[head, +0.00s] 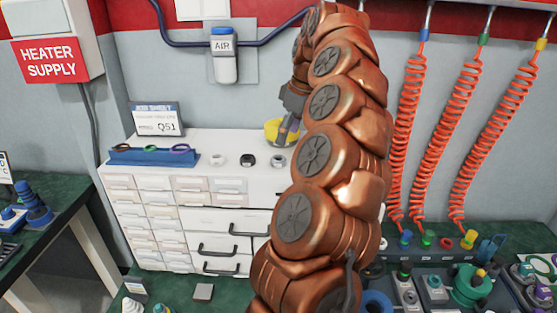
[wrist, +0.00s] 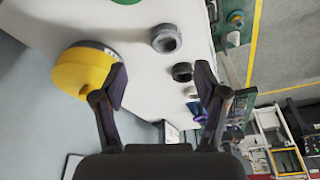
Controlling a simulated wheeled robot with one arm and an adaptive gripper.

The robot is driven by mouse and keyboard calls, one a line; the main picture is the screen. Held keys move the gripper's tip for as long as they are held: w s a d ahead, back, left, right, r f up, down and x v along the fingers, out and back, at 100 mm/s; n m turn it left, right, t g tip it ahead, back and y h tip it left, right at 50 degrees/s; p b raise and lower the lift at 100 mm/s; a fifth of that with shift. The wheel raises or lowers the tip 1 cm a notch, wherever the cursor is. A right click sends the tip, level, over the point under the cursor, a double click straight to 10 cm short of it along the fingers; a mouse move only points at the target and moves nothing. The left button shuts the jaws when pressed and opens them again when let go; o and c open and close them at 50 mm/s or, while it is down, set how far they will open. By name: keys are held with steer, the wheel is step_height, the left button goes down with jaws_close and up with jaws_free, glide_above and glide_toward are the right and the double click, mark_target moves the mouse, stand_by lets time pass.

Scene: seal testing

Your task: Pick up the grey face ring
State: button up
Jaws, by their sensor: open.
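The grey face ring (head: 278,161) lies on the white top of a drawer cabinet (head: 235,146), at the right of a short row. It also shows in the wrist view (wrist: 166,38), lying flat beyond my fingertips, its hole visible. My gripper (wrist: 160,78) is open with nothing between its fingers. In the head view my gripper (head: 290,128) is above the back of the cabinet top, mostly hidden behind my arm and beside a yellow round object.
A black ring (head: 248,160) and a whitish ring (head: 218,160) stand left of the grey one. The yellow round object (wrist: 82,70) is beside my left finger. A blue rack (head: 150,157) with rings and a job sheet sign (head: 156,120) are at the cabinet's left.

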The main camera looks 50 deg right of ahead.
mark_target(279, 155)
steer(key=shift+x, duration=1.1)
steer(key=shift+w+a+f+p, duration=0.2)
steer(key=shift+a+f+p, duration=0.2)
steer(key=shift+f, duration=0.3)
steer(key=shift+w+a+f+p, duration=0.15)
steer(key=shift+a+f+p, duration=0.15)
steer(key=shift+f, duration=0.45)
steer(key=shift+x, duration=1.05)
steer(key=shift+d, duration=0.1)
steer(key=shift+c, duration=0.4)
steer(key=c, duration=1.1)
steer(key=shift+c, duration=0.2)
steer(key=shift+r, duration=0.15)
